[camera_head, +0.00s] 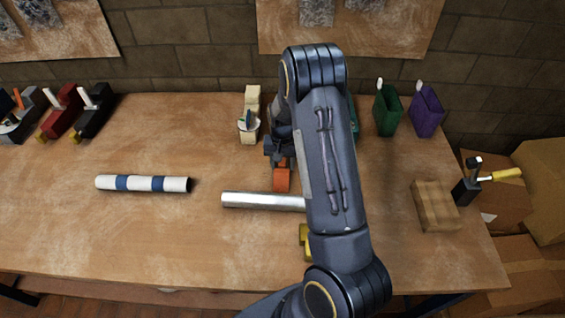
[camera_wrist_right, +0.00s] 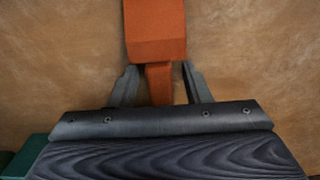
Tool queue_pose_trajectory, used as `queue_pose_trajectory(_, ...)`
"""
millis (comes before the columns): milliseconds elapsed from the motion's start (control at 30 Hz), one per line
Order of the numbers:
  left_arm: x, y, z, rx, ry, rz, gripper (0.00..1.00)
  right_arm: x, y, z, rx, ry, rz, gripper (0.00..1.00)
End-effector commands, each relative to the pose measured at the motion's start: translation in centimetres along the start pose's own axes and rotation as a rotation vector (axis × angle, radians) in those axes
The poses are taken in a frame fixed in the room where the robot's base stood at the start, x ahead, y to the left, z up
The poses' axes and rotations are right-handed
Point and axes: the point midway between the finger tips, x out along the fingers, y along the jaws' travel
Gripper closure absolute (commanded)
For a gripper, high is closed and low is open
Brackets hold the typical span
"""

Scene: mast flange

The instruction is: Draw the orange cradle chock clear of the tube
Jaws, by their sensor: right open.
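The orange chock (camera_head: 281,179) stands on the table just behind a silver tube (camera_head: 262,201). The tube's right part is hidden by my right arm. My right gripper (camera_head: 279,152) is at the chock's far side, partly hidden by the arm. In the right wrist view the chock's wide block (camera_wrist_right: 155,30) lies beyond the fingertips. Its narrow tab (camera_wrist_right: 158,84) sits between the two fingers of my open right gripper (camera_wrist_right: 161,80), with a gap on each side. Whether the chock touches the tube cannot be told. My left gripper is out of view.
A white and blue striped tube (camera_head: 143,184) lies at the left. A yellow piece (camera_head: 304,241) shows beside my arm. A cream stand (camera_head: 249,115) is at the back, green (camera_head: 387,110) and purple (camera_head: 427,110) holders back right, a wooden block (camera_head: 436,205) right. The front left table is clear.

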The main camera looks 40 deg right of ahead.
Motion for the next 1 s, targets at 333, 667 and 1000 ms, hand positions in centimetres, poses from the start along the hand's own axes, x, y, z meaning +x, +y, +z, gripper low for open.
queue_pose_trajectory(333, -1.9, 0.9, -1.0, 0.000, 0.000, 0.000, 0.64, -3.4, 0.0, 0.0, 0.000, 0.001, 0.000, 0.56)
queue_pose_trajectory(667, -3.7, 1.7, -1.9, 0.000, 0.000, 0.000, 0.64, -6.7, 0.0, 0.0, 0.000, 0.000, 0.001, 0.56)
queue_pose_trajectory(1000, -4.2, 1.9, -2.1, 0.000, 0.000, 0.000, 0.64, -7.9, 0.0, 0.0, 0.000, 0.000, 0.000, 0.56)
